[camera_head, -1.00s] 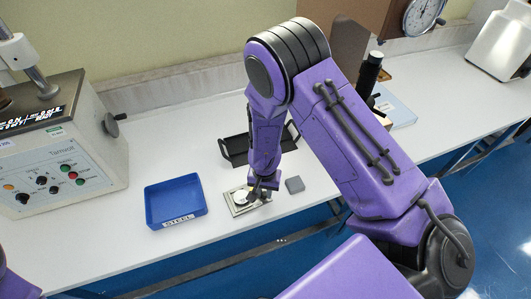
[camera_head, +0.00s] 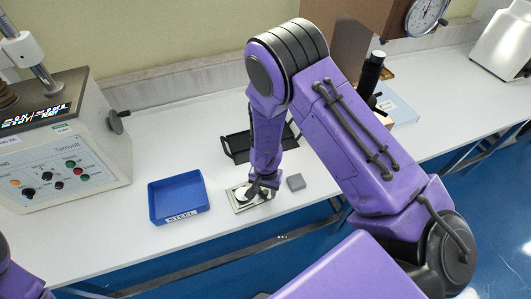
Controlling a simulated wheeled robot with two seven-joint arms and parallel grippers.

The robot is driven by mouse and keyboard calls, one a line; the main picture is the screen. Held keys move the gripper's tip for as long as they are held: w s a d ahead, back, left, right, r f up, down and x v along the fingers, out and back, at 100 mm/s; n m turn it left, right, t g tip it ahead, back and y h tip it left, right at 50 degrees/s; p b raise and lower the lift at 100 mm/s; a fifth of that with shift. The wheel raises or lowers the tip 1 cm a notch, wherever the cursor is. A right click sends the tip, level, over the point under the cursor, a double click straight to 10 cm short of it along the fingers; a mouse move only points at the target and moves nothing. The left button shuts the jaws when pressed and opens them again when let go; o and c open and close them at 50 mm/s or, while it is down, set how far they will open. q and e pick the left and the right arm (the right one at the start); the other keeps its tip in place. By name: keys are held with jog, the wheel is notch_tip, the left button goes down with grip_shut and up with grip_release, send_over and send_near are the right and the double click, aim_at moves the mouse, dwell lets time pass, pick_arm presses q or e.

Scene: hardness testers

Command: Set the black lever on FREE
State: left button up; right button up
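A blue labelled tray (camera_head: 178,198) lies between the tester and the plate. A grey block (camera_head: 296,182) is right of the plate, a black tray (camera_head: 238,146) behind it. A device with a dial gauge (camera_head: 425,15) stands at the back right. The bench beside the tester's handle is clear.

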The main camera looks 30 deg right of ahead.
aim_at(266, 192)
jog(key=shift+r, duration=0.1)
notch_tip(266, 192, up, 10)
jog(key=b, duration=0.1)
jog(key=shift+r, duration=0.15)
dwell(0.5)
